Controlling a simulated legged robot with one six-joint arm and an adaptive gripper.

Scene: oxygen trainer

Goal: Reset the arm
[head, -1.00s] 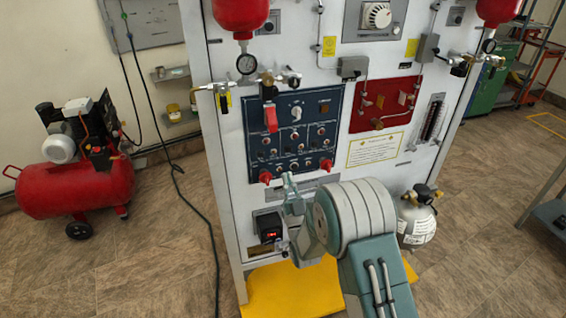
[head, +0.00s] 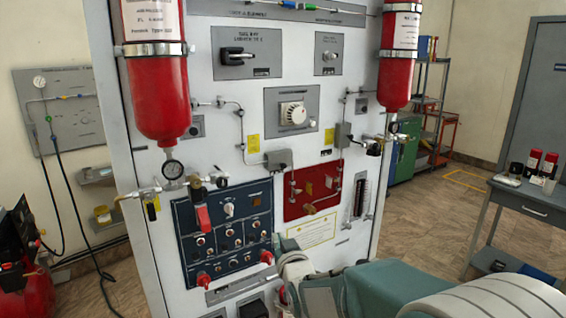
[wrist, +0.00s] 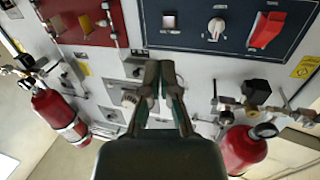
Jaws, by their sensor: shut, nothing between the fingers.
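My gripper (wrist: 158,85) is in the middle of the wrist view, with its fingertips together and nothing between them. Behind it is the white trainer panel (head: 225,110), which looks upside down in that view. In the head view my arm lies along the lower right, in front of the panel's lower part, and the gripper's fingertips are hard to make out. The blue control panel (head: 225,235) with a red switch cover is left of the arm; it also shows at the top of the wrist view (wrist: 190,35).
Red cylinders hang on the panel at left (head: 157,85) and right (head: 400,60). Gauges, valves and pipes stick out below them. A red compressor (head: 25,285) is at far left. A desk (head: 530,205) with small items is at right. Open floor lies between panel and desk.

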